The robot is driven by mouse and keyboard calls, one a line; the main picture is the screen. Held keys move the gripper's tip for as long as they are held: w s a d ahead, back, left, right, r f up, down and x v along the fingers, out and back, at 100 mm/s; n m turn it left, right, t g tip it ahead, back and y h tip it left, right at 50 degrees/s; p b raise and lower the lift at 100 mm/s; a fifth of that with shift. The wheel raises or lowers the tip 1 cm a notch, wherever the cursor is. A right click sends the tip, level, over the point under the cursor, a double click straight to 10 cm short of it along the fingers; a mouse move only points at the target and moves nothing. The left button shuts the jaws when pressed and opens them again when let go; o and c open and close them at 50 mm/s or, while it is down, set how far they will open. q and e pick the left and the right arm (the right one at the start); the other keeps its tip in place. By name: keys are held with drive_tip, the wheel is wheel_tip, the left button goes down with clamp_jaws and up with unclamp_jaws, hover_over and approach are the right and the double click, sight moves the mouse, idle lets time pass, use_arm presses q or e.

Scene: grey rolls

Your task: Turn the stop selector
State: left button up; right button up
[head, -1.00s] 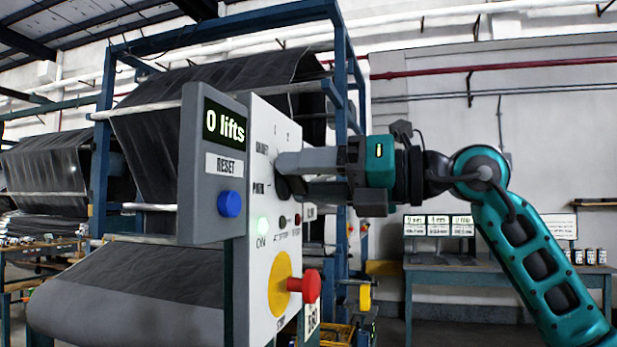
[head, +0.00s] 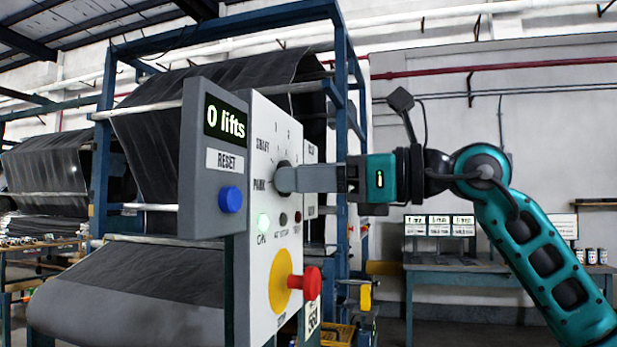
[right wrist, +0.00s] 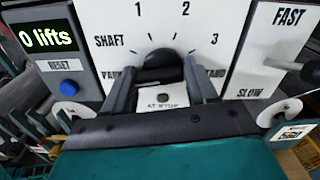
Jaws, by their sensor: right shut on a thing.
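The stop selector is a dark round knob (head: 283,178) on the white control panel (head: 262,255), with marks for PARK, SHAFT, 1, 2 and 3 around it. In the right wrist view the knob (right wrist: 164,66) sits between the two fingers of my right gripper (right wrist: 163,92), which is shut on it. In the head view my right gripper (head: 287,179) reaches the knob from the right, its fingers lined up one behind the other. I cannot tell which mark the knob points to. My left gripper is not in view.
A grey box with a "0 lifts" display (head: 225,122) and blue RESET button (head: 230,199) juts out left of the knob. A FAST/SLOW lever (right wrist: 309,73) is to the right.

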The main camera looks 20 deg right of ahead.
idle(0.4)
drive_tip(key=o, duration=1)
drive_tip(key=b+v, duration=0.2)
drive_tip(key=v, duration=1.1)
drive_tip(key=shift+s, duration=0.1)
